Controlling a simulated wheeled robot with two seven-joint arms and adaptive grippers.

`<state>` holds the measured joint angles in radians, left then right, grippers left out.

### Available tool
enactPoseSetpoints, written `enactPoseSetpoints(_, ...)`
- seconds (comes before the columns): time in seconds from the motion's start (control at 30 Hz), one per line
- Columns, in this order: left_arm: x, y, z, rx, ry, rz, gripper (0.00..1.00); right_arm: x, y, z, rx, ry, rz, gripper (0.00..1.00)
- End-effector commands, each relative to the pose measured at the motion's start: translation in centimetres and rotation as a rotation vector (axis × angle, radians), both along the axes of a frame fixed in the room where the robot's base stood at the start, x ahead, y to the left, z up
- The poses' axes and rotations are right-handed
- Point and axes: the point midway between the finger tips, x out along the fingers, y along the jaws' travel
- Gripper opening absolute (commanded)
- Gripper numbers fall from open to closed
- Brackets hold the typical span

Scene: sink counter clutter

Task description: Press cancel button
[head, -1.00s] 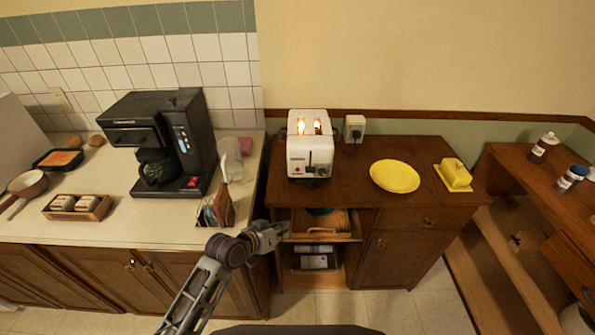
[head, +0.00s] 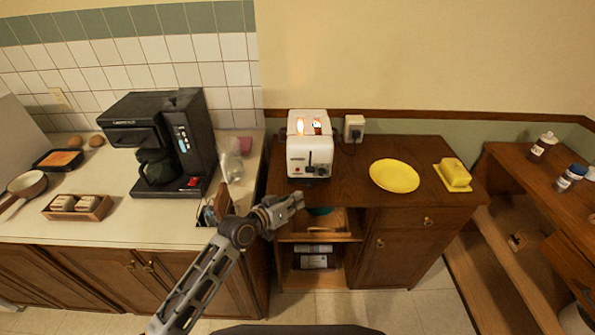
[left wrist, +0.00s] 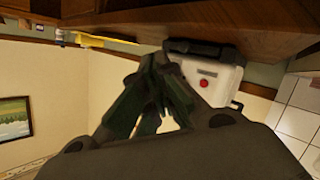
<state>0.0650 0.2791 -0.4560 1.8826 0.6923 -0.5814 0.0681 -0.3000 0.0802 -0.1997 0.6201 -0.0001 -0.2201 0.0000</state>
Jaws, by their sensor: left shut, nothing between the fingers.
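A white toaster (head: 309,150) stands on the brown wooden cabinet, with an orange glow in its slots. Its front, with a dark lever, faces me. In the left wrist view the toaster (left wrist: 222,72) appears beyond the fingers, turned in the picture, with a round red button (left wrist: 204,83) on its face. My left gripper (head: 298,197) is shut and empty, just in front of and below the toaster, near the cabinet's front edge and apart from the toaster. In the wrist view its dark fingers (left wrist: 160,95) fill the middle. My right gripper is not in view.
A yellow plate (head: 394,176) and a yellow butter dish (head: 454,175) sit right of the toaster. A wall outlet with a plug (head: 354,128) is behind it. A black coffee maker (head: 160,140) stands on the left counter.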

Motion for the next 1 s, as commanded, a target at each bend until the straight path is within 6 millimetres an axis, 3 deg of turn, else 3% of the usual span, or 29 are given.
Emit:
enactPoseSetpoints(0.37,1.0,0.0,-0.2,0.001,0.000,0.001,0.00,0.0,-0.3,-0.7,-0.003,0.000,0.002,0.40)
enactPoseSetpoints(0.83,4.6,0.0,-0.3,0.001,-0.001,0.001,0.00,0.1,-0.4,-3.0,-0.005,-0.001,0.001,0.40)
enactPoseSetpoints(1.0,5.9,0.0,-0.2,0.000,0.000,0.000,0.00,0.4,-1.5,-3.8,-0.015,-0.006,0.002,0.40)
